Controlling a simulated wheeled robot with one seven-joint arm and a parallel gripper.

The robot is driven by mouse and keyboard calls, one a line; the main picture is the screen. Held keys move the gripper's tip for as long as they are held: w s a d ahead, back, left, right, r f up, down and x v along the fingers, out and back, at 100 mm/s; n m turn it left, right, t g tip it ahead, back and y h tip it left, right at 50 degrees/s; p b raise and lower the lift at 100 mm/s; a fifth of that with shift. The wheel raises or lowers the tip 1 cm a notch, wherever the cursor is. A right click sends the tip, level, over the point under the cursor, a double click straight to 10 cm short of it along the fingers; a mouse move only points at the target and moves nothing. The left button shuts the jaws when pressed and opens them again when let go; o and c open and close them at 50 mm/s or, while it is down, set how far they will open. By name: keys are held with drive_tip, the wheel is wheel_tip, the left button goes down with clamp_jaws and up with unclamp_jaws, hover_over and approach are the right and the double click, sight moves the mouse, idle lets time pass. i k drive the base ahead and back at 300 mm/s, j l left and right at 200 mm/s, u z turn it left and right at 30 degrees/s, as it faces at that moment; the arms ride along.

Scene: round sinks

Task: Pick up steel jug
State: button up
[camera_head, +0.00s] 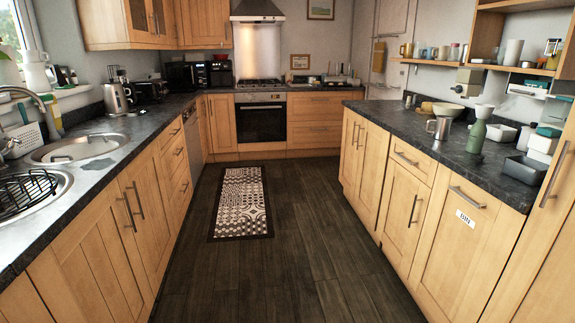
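A small steel jug (442,129) stands upright on the right-hand dark counter (402,122), near its front edge. Its handle seems to face left. It stands left of a green bottle (477,137). A larger steel kettle-like vessel (116,99) stands on the left counter behind the sinks. My gripper and arm are not in view.
Black tray (524,170), white tubs and a yellow round item crowd the right counter. Round sinks (78,149) and a dish rack (27,190) are at left. The dark floor between the cabinet rows is open, with a patterned rug (241,202).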

sight(443, 123)
drive_tip(key=i+j, duration=0.1)
drive_tip(key=i, duration=0.45)
drive_tip(key=i+j, duration=0.1)
drive_tip(key=i, duration=0.45)
drive_tip(key=i+j, duration=0.15)
drive_tip(key=i, duration=0.45)
drive_tip(key=i+j+z, duration=0.1)
drive_tip(key=i+z, duration=0.3)
drive_tip(key=i+j+z, duration=0.2)
drive_tip(key=i+z, duration=0.2)
drive_tip(key=i+j+z, duration=0.9)
drive_tip(key=i+j, duration=0.15)
drive_tip(key=j, duration=0.15)
